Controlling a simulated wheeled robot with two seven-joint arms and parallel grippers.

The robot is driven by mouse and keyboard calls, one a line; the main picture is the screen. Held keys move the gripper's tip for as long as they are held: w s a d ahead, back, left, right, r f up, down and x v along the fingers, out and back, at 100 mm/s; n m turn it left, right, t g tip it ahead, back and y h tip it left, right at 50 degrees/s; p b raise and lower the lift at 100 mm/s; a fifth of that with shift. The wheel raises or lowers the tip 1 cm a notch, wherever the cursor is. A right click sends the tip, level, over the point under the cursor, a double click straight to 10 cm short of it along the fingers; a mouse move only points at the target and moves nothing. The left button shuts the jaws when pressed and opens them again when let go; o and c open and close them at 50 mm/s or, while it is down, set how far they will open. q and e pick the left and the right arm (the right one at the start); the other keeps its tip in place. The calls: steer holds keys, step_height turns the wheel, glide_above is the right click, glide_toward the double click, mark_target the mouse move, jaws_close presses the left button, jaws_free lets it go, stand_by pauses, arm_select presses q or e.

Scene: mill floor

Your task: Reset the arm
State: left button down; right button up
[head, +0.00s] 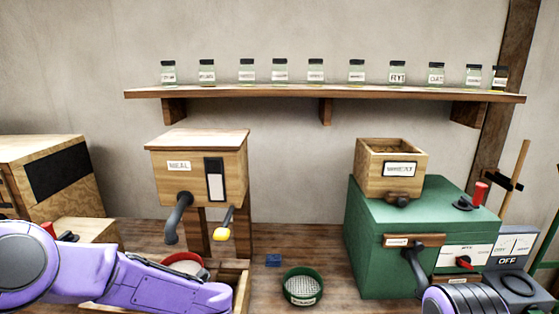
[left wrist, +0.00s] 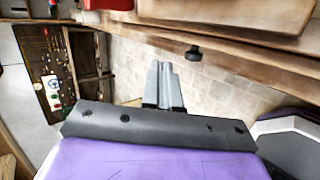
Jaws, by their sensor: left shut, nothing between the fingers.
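My left arm, purple, comes in from the left across the bottom of the head view, and its gripper is out of that view. In the left wrist view my left gripper (left wrist: 165,85) shows its two grey fingers together with nothing between them. It is in free air, with the tiled floor behind it and the wooden bench edge (left wrist: 230,50) above it in the picture. Of my right arm only a purple and dark link shows at the bottom right of the head view; its gripper is not seen.
A MEAL box (head: 196,172) with a pipe and yellow-ended lever stands at centre left. A green machine (head: 377,242) with a WHEAT hopper (head: 390,164) stands right. A round sieve (head: 303,286) and blue block (head: 273,260) lie between. A jar shelf (head: 325,94) hangs behind.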

arm_select(q)
steer(key=s+a+f+m+t+h+b, duration=0.1)
steer(key=s+f+m+t+h+b, duration=0.1)
steer(key=s+f+m, duration=0.65)
steer(key=s+a+f+m+t+h+b, duration=0.15)
steer(key=s+f+m, duration=0.35)
steer(key=f+m, duration=0.6)
steer(key=s+f+m+g+h, duration=0.1)
steer(key=s+f+m, duration=0.2)
steer(key=s, duration=0.5)
steer(key=s+f+m+g+h+b, duration=0.1)
steer(key=s+f+m, duration=0.3)
steer(key=s, duration=0.5)
steer(key=shift+s+f+g+h, duration=0.2)
steer(key=shift+f+g+h, duration=0.45)
steer(key=shift+f, duration=0.25)
arm_select(e)
step_height(320, 180, down, 6)
